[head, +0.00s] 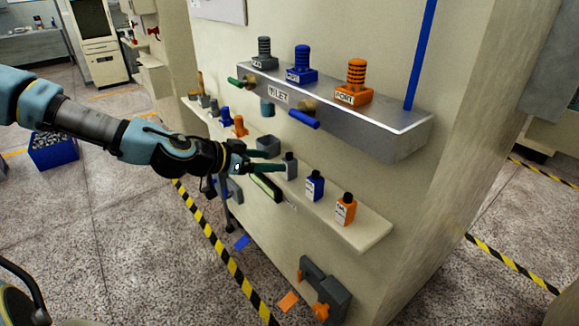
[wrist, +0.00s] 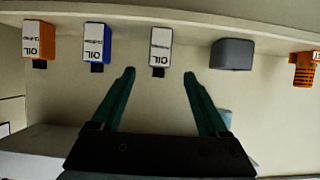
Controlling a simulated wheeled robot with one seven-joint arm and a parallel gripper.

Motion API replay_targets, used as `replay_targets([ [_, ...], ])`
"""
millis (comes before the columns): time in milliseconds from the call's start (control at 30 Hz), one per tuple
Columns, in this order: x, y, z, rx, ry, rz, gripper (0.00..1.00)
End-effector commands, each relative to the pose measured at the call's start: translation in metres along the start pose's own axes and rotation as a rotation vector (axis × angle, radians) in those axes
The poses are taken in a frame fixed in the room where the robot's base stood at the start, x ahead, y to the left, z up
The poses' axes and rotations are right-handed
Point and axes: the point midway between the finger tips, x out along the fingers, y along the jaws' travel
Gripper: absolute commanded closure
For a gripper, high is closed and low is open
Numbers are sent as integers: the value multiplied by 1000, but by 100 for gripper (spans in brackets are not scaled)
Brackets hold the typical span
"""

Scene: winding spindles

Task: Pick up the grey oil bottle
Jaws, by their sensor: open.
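The grey oil bottle (head: 291,168) stands upright on the lower shelf, with a dark cap and a white label. It also shows in the wrist view (wrist: 160,47), which sees the shelf upside down, with the cap towards the picture bottom. My gripper (head: 282,180) is open and empty in front of the shelf, its green fingers pointing at the bottle. In the wrist view the fingertips (wrist: 159,74) stand either side of the bottle's line. The bottle is just beyond them, and I see no contact.
A blue oil bottle (head: 314,186) and an orange one (head: 346,209) stand right of the grey bottle on the lower shelf (head: 372,234). A grey open box (head: 268,146) is to its left. A metal ledge (head: 400,141) with spindles and handles juts out above.

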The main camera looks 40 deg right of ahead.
Motion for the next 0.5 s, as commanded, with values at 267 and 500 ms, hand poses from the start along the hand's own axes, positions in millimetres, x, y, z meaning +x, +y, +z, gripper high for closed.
replay_targets([
  [267,26,0,0,-3,-2,1,22],
  [500,49,2,0,-6,-2,2,22],
])
